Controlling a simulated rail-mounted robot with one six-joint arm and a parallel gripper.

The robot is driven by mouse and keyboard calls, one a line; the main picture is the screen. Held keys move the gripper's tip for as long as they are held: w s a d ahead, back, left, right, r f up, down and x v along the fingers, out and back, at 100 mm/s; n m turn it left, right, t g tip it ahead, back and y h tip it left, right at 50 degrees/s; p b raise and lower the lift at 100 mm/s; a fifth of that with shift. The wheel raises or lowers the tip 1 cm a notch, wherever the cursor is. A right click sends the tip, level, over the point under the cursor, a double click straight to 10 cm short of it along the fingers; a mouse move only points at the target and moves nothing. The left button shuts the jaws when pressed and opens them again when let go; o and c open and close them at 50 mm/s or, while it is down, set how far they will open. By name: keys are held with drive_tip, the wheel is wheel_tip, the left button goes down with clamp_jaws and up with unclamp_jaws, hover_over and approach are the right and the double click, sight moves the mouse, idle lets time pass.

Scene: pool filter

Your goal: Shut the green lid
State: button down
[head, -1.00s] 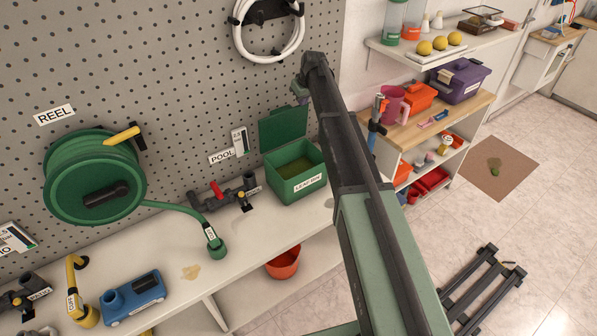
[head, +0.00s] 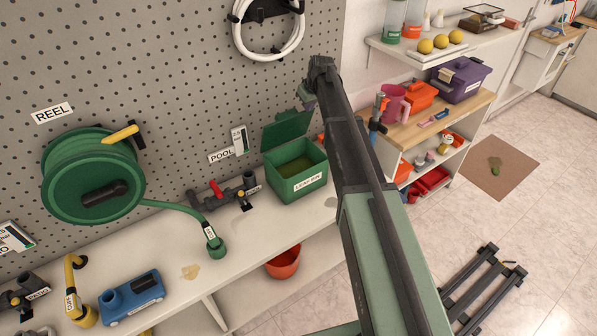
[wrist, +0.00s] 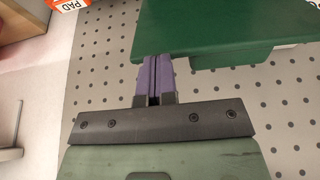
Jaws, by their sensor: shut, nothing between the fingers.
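The green bin labelled LEAF BIN (head: 297,178) stands open on the white bench against the pegboard, with olive contents inside. Its green lid (head: 287,130) is hinged at the back and leans partway forward over the bin, raised. The lid also fills the upper right of the wrist view (wrist: 230,28). My gripper (head: 309,101) is beside the lid's raised right edge in the head view, partly hidden by my arm. In the wrist view the purple fingers (wrist: 153,62) are shut together and empty, their tips at the lid's edge; contact is hard to tell.
A pipe with a red valve (head: 217,189) and a green hose reel (head: 93,175) are left of the bin. A shelf unit (head: 440,125) with a pink jug and boxes stands to the right. A white coiled hose (head: 268,55) hangs above.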

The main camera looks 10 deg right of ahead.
drive_tip(key=s+f+b, duration=0.1)
drive_tip(key=s+d+f+b, duration=0.1)
drive_tip(key=s+f, duration=0.1)
drive_tip(key=shift+s, duration=0.15)
idle(0.6)
drive_tip(key=r+p, duration=0.1)
drive_tip(key=p, duration=0.1)
drive_tip(key=w+r+p, duration=0.1)
drive_tip(key=r+p, duration=0.2)
drive_tip(key=p, duration=0.1)
drive_tip(key=shift+w+a+r, duration=0.2)
drive_tip(key=shift+w, duration=0.15)
drive_tip(key=shift+s+d, duration=0.1)
drive_tip(key=shift+s, duration=0.05)
